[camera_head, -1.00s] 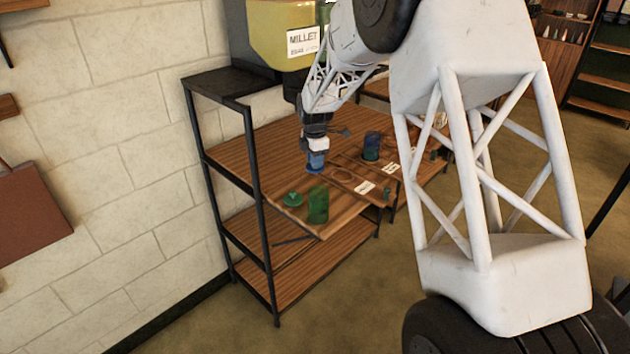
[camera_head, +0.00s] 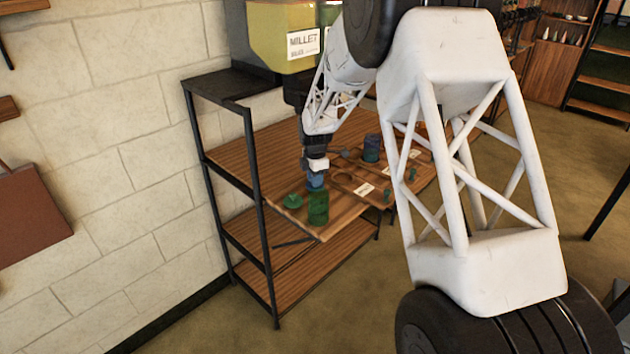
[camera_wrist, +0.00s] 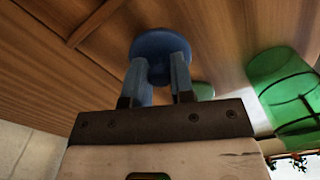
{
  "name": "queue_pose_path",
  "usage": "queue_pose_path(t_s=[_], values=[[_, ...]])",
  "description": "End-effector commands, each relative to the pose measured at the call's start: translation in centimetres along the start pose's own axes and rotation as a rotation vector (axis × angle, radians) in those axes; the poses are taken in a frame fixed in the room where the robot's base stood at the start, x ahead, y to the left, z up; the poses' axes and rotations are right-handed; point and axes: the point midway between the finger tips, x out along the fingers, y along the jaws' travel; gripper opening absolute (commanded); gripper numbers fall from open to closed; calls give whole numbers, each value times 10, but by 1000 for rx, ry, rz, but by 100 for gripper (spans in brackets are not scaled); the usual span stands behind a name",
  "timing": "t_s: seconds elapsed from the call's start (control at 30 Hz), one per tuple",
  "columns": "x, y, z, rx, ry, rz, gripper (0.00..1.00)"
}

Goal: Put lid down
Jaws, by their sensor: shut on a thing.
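My gripper (camera_head: 315,175) is shut on a round blue lid (camera_wrist: 150,46), which shows at the fingertips in the wrist view. The lid is over the wooden shelf board, just behind the green bucket (camera_head: 318,208) in the head view; I cannot tell if it touches the board. The green bucket also shows at the right of the wrist view (camera_wrist: 285,92). A green lid (camera_head: 293,201) lies on the board left of the green bucket. It shows partly behind my gripper in the wrist view (camera_wrist: 203,90). A blue bucket (camera_head: 372,148) stands further back on the right.
The shelf (camera_head: 232,160) has a dark metal frame with a post on the left. A yellow millet dispenser (camera_head: 283,42) stands above the board. White labels (camera_head: 364,189) and small green items lie toward the board's right edge. Bare board lies left of my gripper.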

Motion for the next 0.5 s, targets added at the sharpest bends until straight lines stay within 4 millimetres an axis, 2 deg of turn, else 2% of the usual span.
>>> queue_pose_path(t_s=[0.13,0.5], values=[[8,0,0,0,0,1,0],[10,0,0,0,0,1,0]])
